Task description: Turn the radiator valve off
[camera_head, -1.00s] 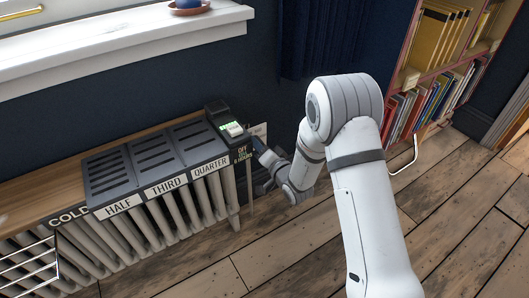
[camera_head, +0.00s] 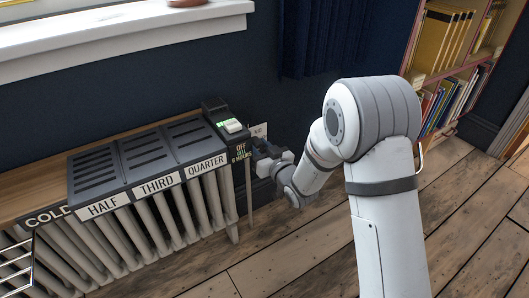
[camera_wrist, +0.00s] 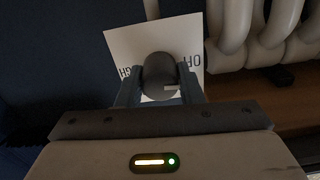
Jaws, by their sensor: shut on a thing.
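The radiator valve knob (camera_wrist: 158,68) is dark and rounded in the wrist view, with a short pale mark low on its right side. Behind it is a white card (camera_wrist: 122,45) with upside-down lettering; "OFF" seems to be on the right and "HIGH" on the left, both partly covered. My gripper (camera_wrist: 160,90) has one finger on each side of the knob and is shut on it. In the head view my gripper (camera_head: 265,152) is at the right end of the white ribbed radiator (camera_head: 160,222), and the knob cannot be made out there.
A wooden shelf (camera_head: 35,199) above the radiator carries a dark slotted cover (camera_head: 135,167) labelled HALF, THIRD and QUARTER. A bookshelf (camera_head: 450,62) is at the right. The plank floor (camera_head: 300,262) is clear.

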